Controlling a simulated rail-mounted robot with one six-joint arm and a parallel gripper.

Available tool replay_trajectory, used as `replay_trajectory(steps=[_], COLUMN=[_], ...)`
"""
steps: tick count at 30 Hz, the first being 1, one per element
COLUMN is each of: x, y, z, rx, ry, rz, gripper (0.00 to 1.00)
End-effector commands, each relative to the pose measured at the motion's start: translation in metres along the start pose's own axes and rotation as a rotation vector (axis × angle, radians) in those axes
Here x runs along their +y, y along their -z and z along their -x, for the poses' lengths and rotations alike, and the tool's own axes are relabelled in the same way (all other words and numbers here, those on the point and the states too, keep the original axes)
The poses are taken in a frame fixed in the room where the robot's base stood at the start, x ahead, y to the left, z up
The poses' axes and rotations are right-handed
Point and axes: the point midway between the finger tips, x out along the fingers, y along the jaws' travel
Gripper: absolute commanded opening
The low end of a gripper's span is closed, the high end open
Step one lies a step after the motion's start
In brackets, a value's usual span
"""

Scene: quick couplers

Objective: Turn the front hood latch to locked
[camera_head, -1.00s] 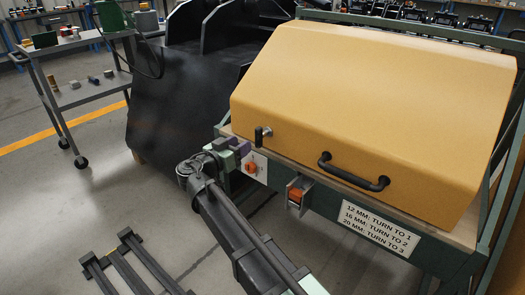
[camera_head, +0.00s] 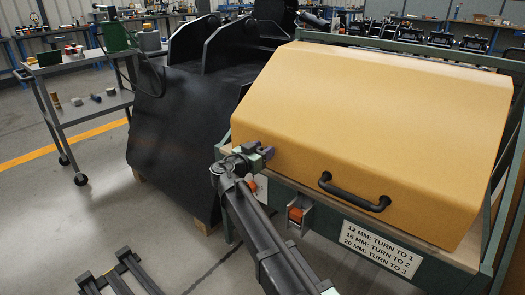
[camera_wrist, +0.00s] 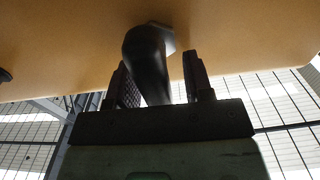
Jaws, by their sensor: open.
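The front hood latch (camera_wrist: 150,58) is a dark lever on the yellow hood (camera_head: 375,130). In the wrist view it stands between the two fingers of my gripper (camera_wrist: 162,80), with a gap showing on the right finger's side; contact on the left cannot be told. My gripper is open around it. In the head view my gripper (camera_head: 264,154) is at the hood's lower left front and hides the latch. The latch's lock marking is not visible.
A black curved handle (camera_head: 352,196) is on the hood's front, right of my gripper. Below are an orange knob (camera_head: 295,214) in a bracket and a white sign (camera_head: 377,249). A black machine part (camera_head: 190,135) stands to the left. A grey cart (camera_head: 85,105) is farther left.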

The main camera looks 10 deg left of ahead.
Motion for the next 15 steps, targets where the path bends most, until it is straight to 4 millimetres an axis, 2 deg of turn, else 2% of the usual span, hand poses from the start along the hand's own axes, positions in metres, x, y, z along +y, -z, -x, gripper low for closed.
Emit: replay_trajectory(steps=[2,3,12,15], x=[0.0001,0.0001,0.0001,0.0001], y=[0.0,0.0,0.0,-0.0001], z=[0.0003,0.0003,0.0005,0.0005], rx=[0.0,0.0,0.0,0.0], ry=[0.0,0.0,0.0,0.0], rz=[0.0,0.0,0.0,0.001], gripper=[0.47,0.44,0.0,0.0])
